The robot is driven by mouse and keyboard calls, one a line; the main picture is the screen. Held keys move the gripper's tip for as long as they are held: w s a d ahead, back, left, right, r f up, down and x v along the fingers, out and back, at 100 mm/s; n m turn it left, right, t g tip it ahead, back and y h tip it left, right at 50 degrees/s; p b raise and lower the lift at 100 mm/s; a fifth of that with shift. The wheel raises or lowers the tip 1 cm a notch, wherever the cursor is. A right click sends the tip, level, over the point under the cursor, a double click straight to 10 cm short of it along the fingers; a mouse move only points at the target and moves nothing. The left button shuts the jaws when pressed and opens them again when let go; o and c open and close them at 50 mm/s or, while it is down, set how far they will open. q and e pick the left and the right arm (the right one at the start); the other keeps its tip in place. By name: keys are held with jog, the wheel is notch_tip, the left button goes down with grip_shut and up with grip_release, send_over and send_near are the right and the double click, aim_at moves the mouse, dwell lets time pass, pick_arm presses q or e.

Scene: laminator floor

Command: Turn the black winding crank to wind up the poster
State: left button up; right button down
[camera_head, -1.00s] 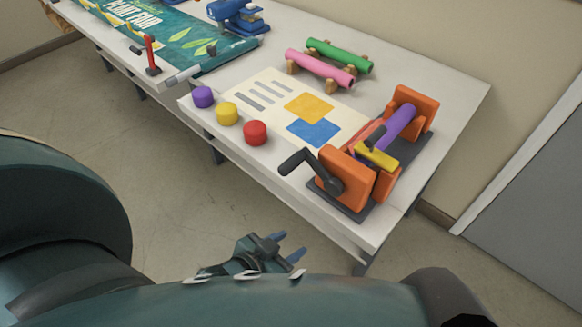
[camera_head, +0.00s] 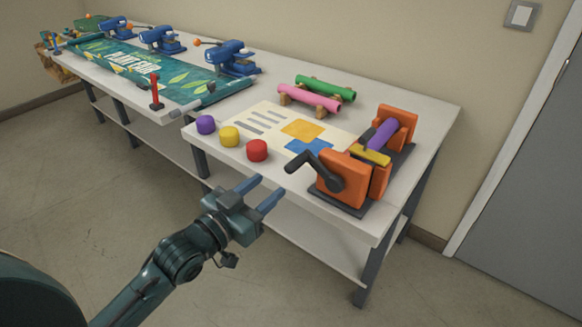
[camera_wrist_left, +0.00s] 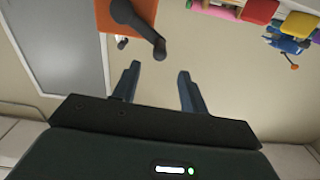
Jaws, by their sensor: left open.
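The black winding crank (camera_head: 318,169) is on the front side of the orange laminator (camera_head: 342,178) at the table's right end. Its handle points to the left. The crank also shows in the left wrist view (camera_wrist_left: 138,27), just beyond the fingers. The poster (camera_head: 268,122) lies flat on the table, its right end by the laminator, with yellow and blue squares on it. My left gripper (camera_head: 265,190) is open and empty, in front of the table edge, left of the crank and apart from it. My right gripper is not in view.
Purple, yellow and red knobs (camera_head: 257,150) stand along the table's front edge. Pink and green rolls (camera_head: 310,97) rest on wooden cradles behind the poster. A second table with a green banner (camera_head: 140,65) and blue tools (camera_head: 231,57) extends left. Floor in front is clear.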

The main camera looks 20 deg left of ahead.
aim_at(287, 172)
pick_arm(q)
jog(key=x, duration=0.9)
jog(key=shift+w, duration=0.2)
jog(key=shift+f, duration=0.1)
grip_shut()
